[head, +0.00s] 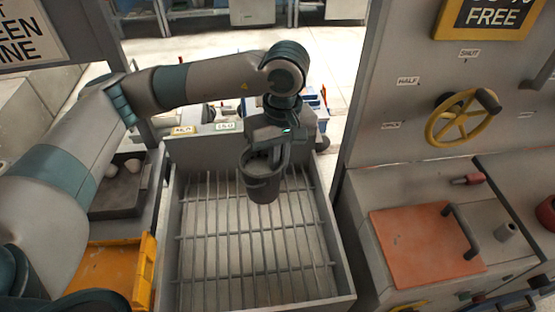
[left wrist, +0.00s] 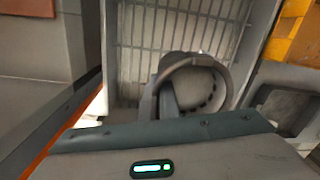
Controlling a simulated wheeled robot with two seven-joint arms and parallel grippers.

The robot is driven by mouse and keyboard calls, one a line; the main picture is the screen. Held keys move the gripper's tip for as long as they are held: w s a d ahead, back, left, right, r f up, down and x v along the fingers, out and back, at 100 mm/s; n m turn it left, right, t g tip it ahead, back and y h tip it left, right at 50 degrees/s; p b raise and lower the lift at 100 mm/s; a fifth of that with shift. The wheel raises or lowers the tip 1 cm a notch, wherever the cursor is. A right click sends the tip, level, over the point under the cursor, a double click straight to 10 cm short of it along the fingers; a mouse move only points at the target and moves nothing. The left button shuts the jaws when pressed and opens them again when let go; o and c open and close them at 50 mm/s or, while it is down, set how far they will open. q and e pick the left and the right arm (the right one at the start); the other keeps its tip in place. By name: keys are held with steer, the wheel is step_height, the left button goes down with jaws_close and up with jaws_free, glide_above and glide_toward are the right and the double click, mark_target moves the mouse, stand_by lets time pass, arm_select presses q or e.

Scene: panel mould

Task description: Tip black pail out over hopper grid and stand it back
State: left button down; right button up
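The black pail (head: 262,186) hangs over the hopper grid (head: 213,237), near its back end. It looks close to upright, with its open rim up. My left gripper (head: 268,158) points down from above and is shut on the pail's rim. The pail's contents cannot be made out. I see no loose material on the grid. My right gripper does not show clearly in any view.
Raised walls (head: 335,262) frame the hopper. An orange tray (head: 143,268) and a dark tray (head: 115,200) with pale lumps stand to its left. A panel with a yellow handwheel (head: 463,117) and an orange lid (head: 420,246) with a dark handle stand to its right.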

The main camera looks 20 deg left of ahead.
mark_target(277, 186)
arm_select(q)
steer(key=shift+f, duration=0.15)
stand_by(0.3)
steer(key=shift+f+b, duration=0.5)
steer(key=shift+f, duration=1.85)
steer(key=y, duration=0.1)
steer(key=f+g+y, duration=0.1)
steer(key=y, duration=0.1)
steer(key=shift+y, duration=0.3)
steer(key=shift+d, duration=0.1)
